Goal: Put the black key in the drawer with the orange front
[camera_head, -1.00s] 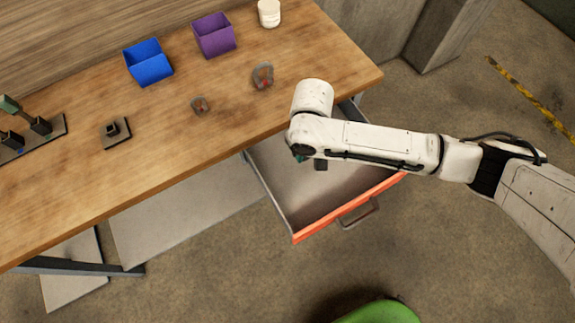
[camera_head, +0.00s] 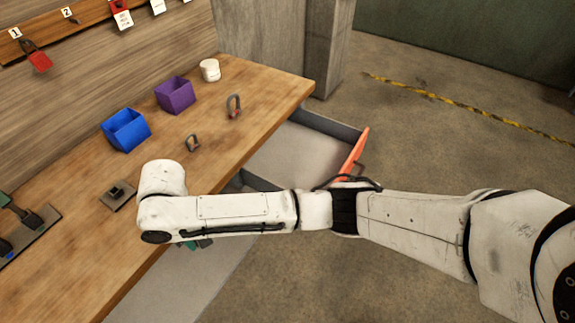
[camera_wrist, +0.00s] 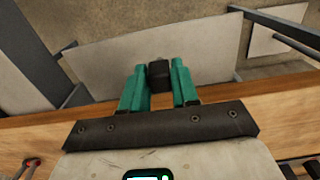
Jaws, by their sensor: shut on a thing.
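The drawer with the orange front (camera_head: 354,153) is pulled open under the right part of the table. Its grey floor (camera_head: 297,158) looks empty where it shows; my arm hides its near part. My gripper (camera_head: 198,244) is mostly hidden under my arm, left of the drawer and by the table's front edge. In the wrist view, its teal fingers (camera_wrist: 160,88) are shut on the black key (camera_wrist: 160,72), of which only a dark blocky end shows.
Pale panels (camera_wrist: 130,50) lie below the table edge.

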